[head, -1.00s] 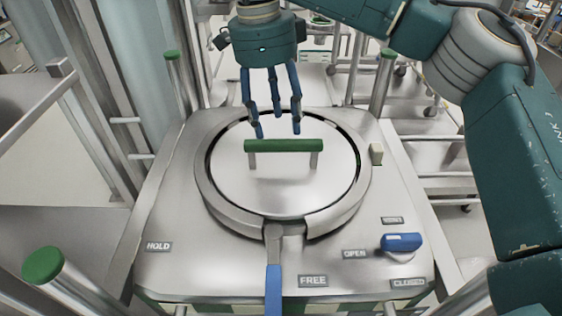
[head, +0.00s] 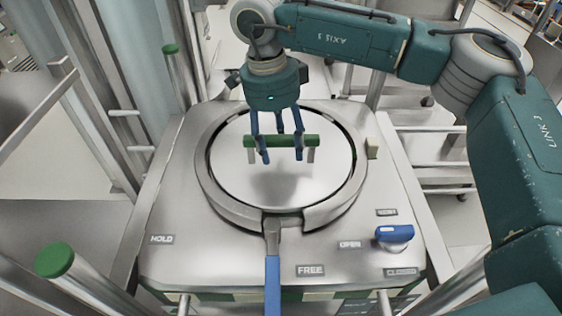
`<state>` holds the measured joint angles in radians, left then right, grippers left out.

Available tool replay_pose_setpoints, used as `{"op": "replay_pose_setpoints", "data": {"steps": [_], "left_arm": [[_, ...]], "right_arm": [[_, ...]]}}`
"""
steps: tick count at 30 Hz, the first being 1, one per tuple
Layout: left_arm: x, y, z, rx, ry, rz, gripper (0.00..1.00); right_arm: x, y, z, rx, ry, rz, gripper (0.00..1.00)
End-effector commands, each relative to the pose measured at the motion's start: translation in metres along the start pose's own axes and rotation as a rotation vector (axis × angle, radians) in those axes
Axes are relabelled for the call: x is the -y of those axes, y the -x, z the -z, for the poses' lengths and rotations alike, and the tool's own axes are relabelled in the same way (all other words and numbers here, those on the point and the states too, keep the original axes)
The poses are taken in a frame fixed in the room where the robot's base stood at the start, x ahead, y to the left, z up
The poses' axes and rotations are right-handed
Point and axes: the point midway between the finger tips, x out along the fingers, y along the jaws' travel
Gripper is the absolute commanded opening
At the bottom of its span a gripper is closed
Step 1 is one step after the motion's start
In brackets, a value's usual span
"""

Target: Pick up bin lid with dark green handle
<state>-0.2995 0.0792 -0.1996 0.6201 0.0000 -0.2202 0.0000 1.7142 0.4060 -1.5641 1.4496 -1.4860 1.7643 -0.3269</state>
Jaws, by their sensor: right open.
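The round metal bin lid (head: 240,182) lies flat inside the ring on top of the bin, in the middle of the head view. Its dark green handle (head: 312,140) is a horizontal bar on two metal posts. My right gripper (head: 281,158) points down over the handle, with its blue fingers open. The fingers overlap the bar in the picture, and whether they touch it I cannot tell. My left gripper is out of the picture.
A metal ring (head: 213,200) surrounds the lid. A clamp lever with a blue grip (head: 272,285) sticks out at the front. A blue knob (head: 394,233) sits at the right. Green-capped posts (head: 54,260) stand around the bin.

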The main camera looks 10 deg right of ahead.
Motion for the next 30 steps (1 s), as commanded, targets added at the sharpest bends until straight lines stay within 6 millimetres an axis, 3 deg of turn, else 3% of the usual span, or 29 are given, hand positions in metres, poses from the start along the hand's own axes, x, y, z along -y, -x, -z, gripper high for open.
{"op": "replay_pose_setpoints", "data": {"steps": [22, 30], "left_arm": [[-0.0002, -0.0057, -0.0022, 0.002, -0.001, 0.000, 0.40], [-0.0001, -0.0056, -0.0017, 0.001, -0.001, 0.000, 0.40]], "right_arm": [[0.0000, -0.0044, -0.0008, 0.000, 0.000, 0.000, 0.51], [0.0000, -0.0044, -0.0007, 0.000, 0.000, 0.000, 0.00]]}}
